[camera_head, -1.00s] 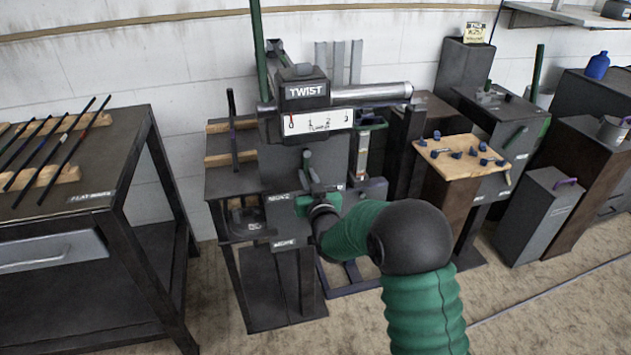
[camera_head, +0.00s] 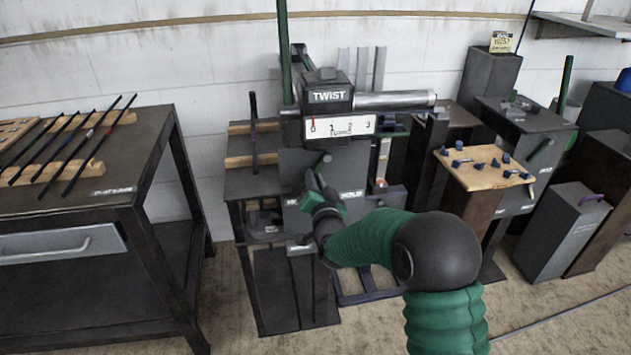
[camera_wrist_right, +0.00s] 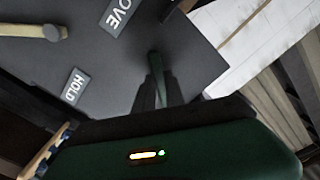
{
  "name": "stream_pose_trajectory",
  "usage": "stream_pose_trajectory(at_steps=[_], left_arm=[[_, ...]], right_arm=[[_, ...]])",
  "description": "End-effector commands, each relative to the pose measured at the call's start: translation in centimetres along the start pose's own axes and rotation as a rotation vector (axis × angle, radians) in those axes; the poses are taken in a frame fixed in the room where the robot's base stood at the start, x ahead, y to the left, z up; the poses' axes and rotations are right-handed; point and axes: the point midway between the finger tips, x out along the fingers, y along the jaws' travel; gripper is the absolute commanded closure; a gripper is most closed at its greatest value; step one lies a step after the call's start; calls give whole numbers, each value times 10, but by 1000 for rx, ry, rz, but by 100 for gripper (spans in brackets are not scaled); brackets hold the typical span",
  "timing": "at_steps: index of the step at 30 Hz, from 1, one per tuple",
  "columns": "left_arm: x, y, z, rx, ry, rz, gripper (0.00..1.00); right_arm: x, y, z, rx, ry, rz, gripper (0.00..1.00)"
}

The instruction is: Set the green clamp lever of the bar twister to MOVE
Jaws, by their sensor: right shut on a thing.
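The bar twister (camera_head: 327,97) stands in the middle of the head view with a TWIST label and a 0-to-3 scale. On its lower front panel is the green clamp lever (camera_head: 311,180). My right gripper (camera_head: 319,193) is at this lever and hides part of it. In the right wrist view the lever (camera_wrist_right: 155,63) runs between the fingertips of my right gripper (camera_wrist_right: 153,92), which is shut on it. The panel has a HOLD label (camera_wrist_right: 74,87) and a MOVE label (camera_wrist_right: 119,13); which one the lever points at is unclear. My left gripper is out of view.
A dark table (camera_head: 100,190) with several thin bars on wooden supports stands at left. At right are a wooden-topped stand (camera_head: 488,172) with several blue pieces and grey cabinets (camera_head: 560,230). A tan rod with a rounded grey end (camera_wrist_right: 32,31) is near the panel in the wrist view.

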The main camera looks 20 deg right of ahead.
Motion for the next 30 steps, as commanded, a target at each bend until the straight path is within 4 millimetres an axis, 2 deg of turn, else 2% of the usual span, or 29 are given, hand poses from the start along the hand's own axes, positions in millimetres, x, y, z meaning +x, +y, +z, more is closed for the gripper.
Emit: stream_pose_trajectory(at_steps=[1,10,11,16,26,30], left_arm=[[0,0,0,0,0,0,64],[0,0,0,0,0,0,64],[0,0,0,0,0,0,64],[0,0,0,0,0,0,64],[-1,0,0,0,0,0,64],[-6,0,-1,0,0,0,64]], right_arm=[[-1,2,6,5,-13,6,100],[-1,2,5,6,-12,5,100],[-1,2,5,6,-12,5,84],[-1,1,3,5,-7,3,64],[-4,0,0,4,-3,1,64],[-25,-1,-1,4,-4,1,64]])
